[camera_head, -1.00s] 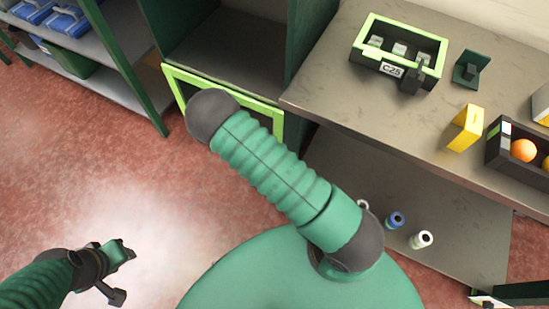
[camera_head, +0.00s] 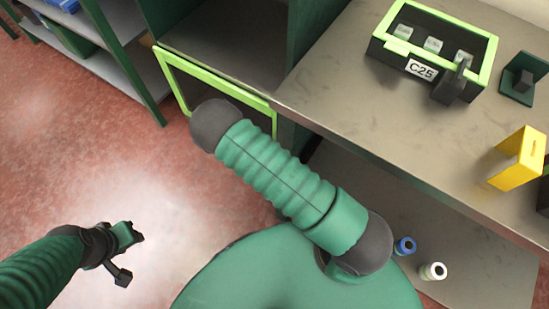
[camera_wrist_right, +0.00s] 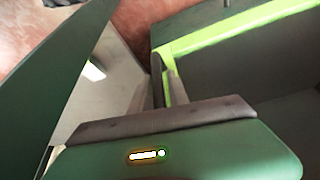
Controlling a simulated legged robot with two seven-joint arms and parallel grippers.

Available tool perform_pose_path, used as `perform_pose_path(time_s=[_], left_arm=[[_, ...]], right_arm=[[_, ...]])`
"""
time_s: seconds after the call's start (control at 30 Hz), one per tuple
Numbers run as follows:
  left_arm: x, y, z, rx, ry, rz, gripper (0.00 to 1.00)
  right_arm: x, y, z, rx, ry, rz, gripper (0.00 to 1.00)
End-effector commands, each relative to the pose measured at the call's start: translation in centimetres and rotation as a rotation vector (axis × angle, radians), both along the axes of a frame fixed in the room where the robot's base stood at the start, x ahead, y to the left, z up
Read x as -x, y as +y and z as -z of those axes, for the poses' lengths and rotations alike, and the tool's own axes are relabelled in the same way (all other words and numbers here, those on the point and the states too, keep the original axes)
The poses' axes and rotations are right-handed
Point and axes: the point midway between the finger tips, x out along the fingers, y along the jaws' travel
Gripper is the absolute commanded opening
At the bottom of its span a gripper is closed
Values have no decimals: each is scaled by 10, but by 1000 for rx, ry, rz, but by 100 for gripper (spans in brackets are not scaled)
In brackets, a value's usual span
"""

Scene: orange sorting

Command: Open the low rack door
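The low rack door (camera_head: 218,78) has a lime-green frame and sits below the rack's open shelf in the head view. My right arm covers its lower part, so I cannot tell whether it stands slightly ajar. Its lime frame also shows in the right wrist view (camera_wrist_right: 240,30). My right gripper (camera_wrist_right: 166,85) is hidden behind my arm in the head view. In the wrist view its narrow fingers are beside a lime strip; whether they grip it is unclear. My left gripper (camera_head: 132,254) is open and empty above the floor at lower left.
A workbench (camera_head: 350,110) at right carries a lime-rimmed box labelled C25 (camera_head: 420,69), a yellow block (camera_head: 518,158) and a dark green bracket (camera_head: 523,80). A blue roll (camera_head: 404,246) and a white roll (camera_head: 433,271) are on its lower shelf. A shelf unit (camera_head: 125,50) stands at left. The red floor (camera_head: 110,165) is clear.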

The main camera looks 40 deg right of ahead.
Motion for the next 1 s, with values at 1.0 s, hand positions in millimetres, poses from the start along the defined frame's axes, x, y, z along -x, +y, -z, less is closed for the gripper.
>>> perform_pose_path(time_s=[1.0], left_arm=[[0,0,0,0,0,0,36]], right_arm=[[-1,0,0,0,-1,0,0]])
